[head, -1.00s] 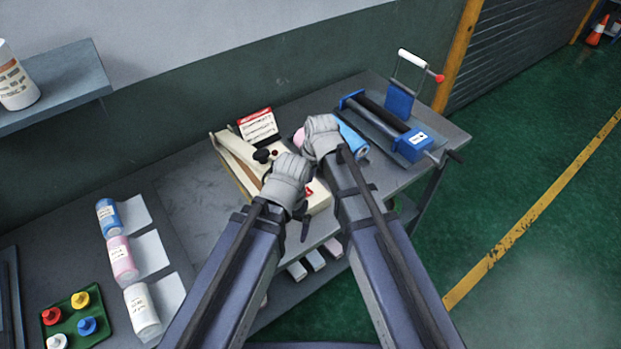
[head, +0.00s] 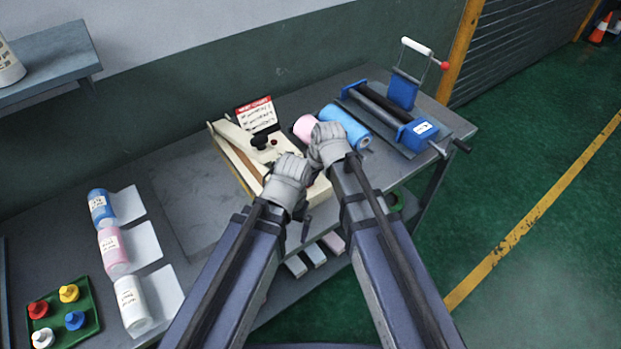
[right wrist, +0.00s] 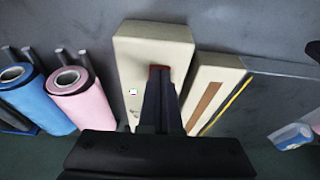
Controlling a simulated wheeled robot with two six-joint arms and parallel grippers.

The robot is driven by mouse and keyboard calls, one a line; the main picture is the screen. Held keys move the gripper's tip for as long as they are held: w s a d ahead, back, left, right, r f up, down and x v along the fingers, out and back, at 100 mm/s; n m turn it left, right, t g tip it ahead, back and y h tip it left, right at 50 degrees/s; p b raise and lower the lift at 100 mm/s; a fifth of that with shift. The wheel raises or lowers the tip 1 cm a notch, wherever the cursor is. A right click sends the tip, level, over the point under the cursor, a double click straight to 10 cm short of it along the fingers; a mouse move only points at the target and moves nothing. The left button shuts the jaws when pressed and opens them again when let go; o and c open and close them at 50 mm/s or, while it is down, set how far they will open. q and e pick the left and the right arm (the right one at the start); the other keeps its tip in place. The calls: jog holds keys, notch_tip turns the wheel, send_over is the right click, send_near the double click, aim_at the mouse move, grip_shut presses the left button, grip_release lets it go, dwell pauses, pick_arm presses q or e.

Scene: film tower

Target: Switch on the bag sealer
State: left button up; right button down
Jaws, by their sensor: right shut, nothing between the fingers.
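The cream bag sealer (head: 232,150) stands on the grey bench, with a black knob (head: 260,142) on its top. My right gripper (head: 318,160) is over the sealer's near right end, and its fingertips are hidden in the head view. In the right wrist view the shut, empty fingers (right wrist: 160,85) reach over the sealer's cream block (right wrist: 150,45). A red part (right wrist: 158,70), likely the switch, shows right at the fingertips; I cannot tell whether they touch it. My left gripper (head: 285,190) is close beside the right one, over the sealer's front, its fingers hidden.
A red-topped sign (head: 257,113) stands behind the sealer. Pink (head: 306,127) and blue (head: 346,126) rolls lie just right of it, near a blue roller device (head: 415,135). Bottles (head: 112,250) and a green tray (head: 88,300) are at left. The bench between is clear.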

jog(key=shift+w+a, duration=0.1)
jog(key=shift+w, duration=0.1)
pick_arm(q)
jog(key=shift+r, duration=0.25)
pick_arm(e)
jog(key=shift+w+a+r, duration=0.25)
jog(key=shift+w+a, duration=0.1)
jog(key=shift+w, duration=0.15)
pick_arm(q)
jog(key=shift+r+p, duration=0.1)
jog(key=shift+p, duration=0.25)
pick_arm(e)
jog(key=shift+r, duration=0.1)
jog(key=shift+r+p, duration=0.45)
jog(key=p+v, duration=0.4)
jog(key=shift+r, duration=0.25)
pick_arm(q)
notch_tip(320, 180, up, 12)
jog(key=p, duration=0.7)
jog(key=shift+d+r, duration=0.15)
jog(key=shift+r, duration=0.05)
pick_arm(e)
jog(key=s+d+r, duration=0.2)
jog(key=s+r, duration=0.1)
jog(key=r, duration=0.4)
jog(key=shift+s+d, duration=0.35)
